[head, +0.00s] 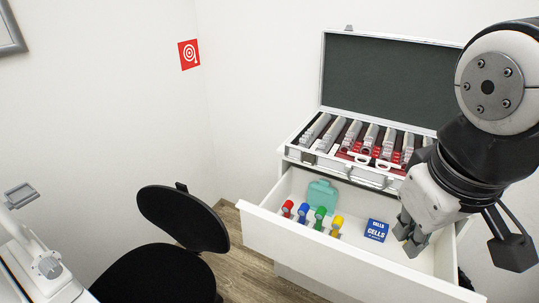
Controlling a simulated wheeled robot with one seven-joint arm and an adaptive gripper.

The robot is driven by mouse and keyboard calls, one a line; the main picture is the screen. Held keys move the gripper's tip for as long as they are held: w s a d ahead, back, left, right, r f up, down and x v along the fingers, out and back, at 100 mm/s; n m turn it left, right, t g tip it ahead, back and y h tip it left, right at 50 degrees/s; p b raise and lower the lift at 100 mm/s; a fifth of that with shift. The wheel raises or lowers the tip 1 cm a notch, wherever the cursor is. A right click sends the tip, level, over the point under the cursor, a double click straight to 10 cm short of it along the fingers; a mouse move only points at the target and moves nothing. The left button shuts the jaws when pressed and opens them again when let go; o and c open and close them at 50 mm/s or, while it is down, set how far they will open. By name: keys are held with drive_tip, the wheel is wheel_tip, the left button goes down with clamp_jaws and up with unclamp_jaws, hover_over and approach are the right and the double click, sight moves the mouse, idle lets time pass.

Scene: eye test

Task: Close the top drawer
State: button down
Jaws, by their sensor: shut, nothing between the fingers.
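The white top drawer (330,254) is pulled out of its cabinet, toward the lower middle of the head view. Inside it are a teal item (322,194), several small coloured pieces in red, blue, green and yellow (336,226), and a blue box marked CELLS (376,230). My gripper (411,242) is at the drawer's right part, over or inside it. Its fingers are shut and hold nothing. I cannot tell whether the fingertips touch the drawer.
An open case (385,82) with several grey-and-red lens holders stands on the cabinet behind the drawer. A black chair (182,219) is left of the drawer. A white device (40,250) is at the far left. Wooden floor (243,262) shows between the chair and drawer.

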sight(279, 189)
drive_tip(key=w+a+f+n+t+h+b, duration=0.1)
drive_tip(key=w+a+f+n+h+b, duration=0.65)
drive_tip(key=w+a+f+n, duration=0.7)
drive_tip(key=w+a+f+n+t+y+b, duration=0.3)
drive_tip(key=a+f+n+t+b, duration=0.45)
drive_tip(key=a+f+n, duration=0.85)
drive_tip(key=shift+w+d+f+m+g+b, duration=0.15)
drive_tip(key=shift+w+d+f+m+b, duration=0.4)
drive_tip(key=shift+w+f, duration=1)
drive_tip(key=shift+w+d+f+m+g+b, duration=0.15)
drive_tip(key=shift+w+d+f+m+b, duration=0.65)
drive_tip(key=shift+w, duration=1.4)
drive_tip(key=shift+w+d+f+m+g+b, duration=0.2)
drive_tip(key=shift+w+f+m+b, duration=0.25)
drive_tip(key=shift+w+f, duration=1.2)
drive_tip(key=shift+w+r, duration=0.2)
drive_tip(key=shift+r, duration=0.05)
drive_tip(key=w+d, duration=0.4)
drive_tip(key=w, duration=0.3)
drive_tip(key=w+d+b, duration=0.1)
drive_tip(key=w+d, duration=0.3)
drive_tip(key=w, duration=0.3)
drive_tip(key=w+d+b, duration=0.1)
drive_tip(key=w+d, duration=0.3)
drive_tip(key=w, duration=0.3)
drive_tip(key=shift+w, duration=0.25)
drive_tip(key=shift+d+r, duration=0.1)
